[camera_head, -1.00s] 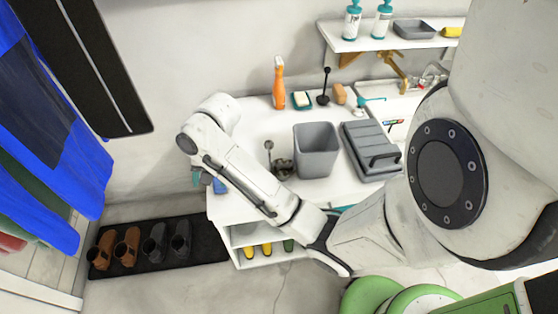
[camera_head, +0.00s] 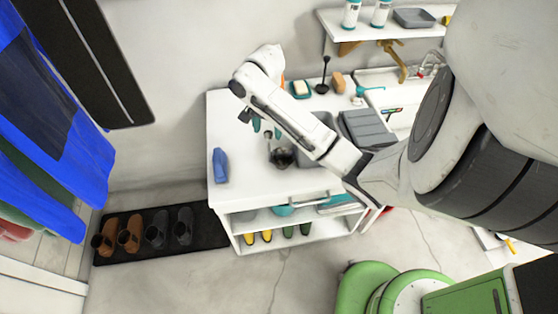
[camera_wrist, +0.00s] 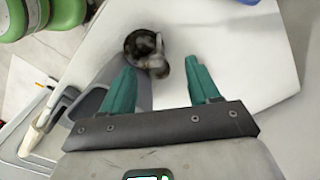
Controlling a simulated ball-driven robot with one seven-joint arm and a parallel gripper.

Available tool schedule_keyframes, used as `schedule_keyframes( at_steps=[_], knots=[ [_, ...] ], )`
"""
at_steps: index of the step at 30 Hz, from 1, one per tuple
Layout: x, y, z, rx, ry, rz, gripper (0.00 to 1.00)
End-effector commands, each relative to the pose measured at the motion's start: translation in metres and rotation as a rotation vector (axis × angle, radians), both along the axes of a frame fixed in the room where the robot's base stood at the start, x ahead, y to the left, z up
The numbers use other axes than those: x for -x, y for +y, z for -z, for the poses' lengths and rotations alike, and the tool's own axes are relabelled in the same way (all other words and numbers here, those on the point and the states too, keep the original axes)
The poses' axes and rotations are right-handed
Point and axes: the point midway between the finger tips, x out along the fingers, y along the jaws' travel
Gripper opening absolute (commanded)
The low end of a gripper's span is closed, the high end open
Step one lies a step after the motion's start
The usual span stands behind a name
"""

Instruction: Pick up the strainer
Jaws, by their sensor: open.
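The strainer, a dark metal round item (camera_head: 283,157), sits on the white table top (camera_head: 240,150), partly hidden behind my arm. In the wrist view it is a dark, blurred round shape (camera_wrist: 147,46) with a lighter part reaching toward the fingers. My gripper, with teal fingers (camera_head: 266,128), is open and empty above the table. In the wrist view the fingers (camera_wrist: 163,72) are apart, and the strainer lies beyond the fingertips, a little left of their middle. No contact is visible.
A grey bin (camera_head: 319,127) stands beside the strainer, partly behind my arm; its grey side (camera_wrist: 112,75) is close to the left finger in the wrist view. A grey lidded box (camera_head: 367,127) is further right.

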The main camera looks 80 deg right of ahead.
Motion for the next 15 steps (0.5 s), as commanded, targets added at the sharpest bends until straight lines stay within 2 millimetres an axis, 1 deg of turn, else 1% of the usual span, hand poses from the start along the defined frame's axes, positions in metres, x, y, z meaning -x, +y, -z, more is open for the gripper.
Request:
schedule_keyframes(
  at_steps=[1,8,14,15],
  knots=[
    [0.0,0.0,0.01,0.0,0.001,0.0,0.61],
    [0.002,0.0,0.021,0.001,0.002,0.001,0.61],
    [0.004,0.001,0.044,0.001,0.002,0.002,0.61],
    [0.003,0.001,0.051,0.001,0.002,0.001,0.61]
  ],
)
